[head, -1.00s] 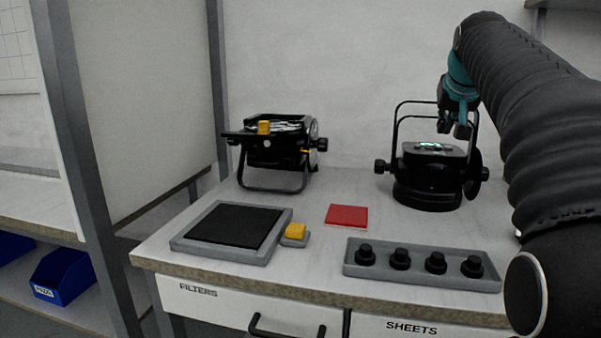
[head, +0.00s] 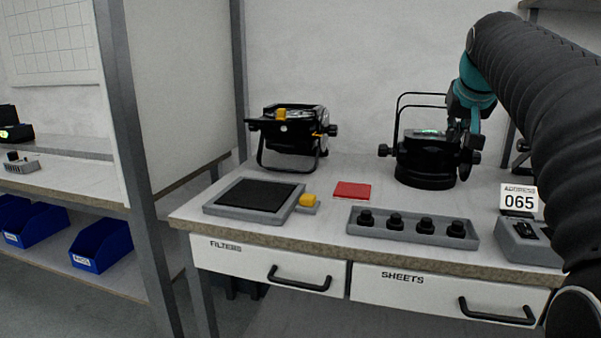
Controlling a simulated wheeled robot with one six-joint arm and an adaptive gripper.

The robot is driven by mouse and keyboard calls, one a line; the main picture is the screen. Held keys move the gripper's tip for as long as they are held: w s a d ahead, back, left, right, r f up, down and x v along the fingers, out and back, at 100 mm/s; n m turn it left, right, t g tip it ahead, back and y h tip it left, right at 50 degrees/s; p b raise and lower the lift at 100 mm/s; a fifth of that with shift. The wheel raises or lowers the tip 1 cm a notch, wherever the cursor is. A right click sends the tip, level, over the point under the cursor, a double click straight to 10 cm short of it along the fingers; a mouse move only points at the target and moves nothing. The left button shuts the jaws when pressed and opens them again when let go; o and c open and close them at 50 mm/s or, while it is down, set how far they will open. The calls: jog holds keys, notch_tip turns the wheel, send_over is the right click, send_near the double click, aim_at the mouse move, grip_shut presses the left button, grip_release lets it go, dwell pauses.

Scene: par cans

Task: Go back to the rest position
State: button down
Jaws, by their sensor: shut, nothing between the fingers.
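My gripper (head: 465,138) is at the right of the head view, at the end of my arm, with its fingers pointing down. It shows in front of the right side of a black par can (head: 425,165) on the bench; I cannot tell whether it touches the can. The fingers are together with nothing between them. A second black par can (head: 290,135) with a yellow clip stands on its bracket at the left back of the bench.
A grey post (head: 135,150) stands at left.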

jog(key=s+a+f+n+g, duration=0.1)
jog(key=s+a+f, duration=0.4)
jog(key=s+f, duration=0.5)
jog(key=s+a+f+n+g+y, duration=0.1)
jog(key=s+a+f, duration=0.4)
jog(key=s+f, duration=0.4)
jog(key=s+a+f+g+y, duration=0.1)
jog(key=s+a+f, duration=0.4)
jog(key=s+f, duration=0.5)
jog(key=shift+s+f+n, duration=0.35)
jog(key=shift+s+n, duration=0.05)
jog(key=shift+s, duration=0.05)
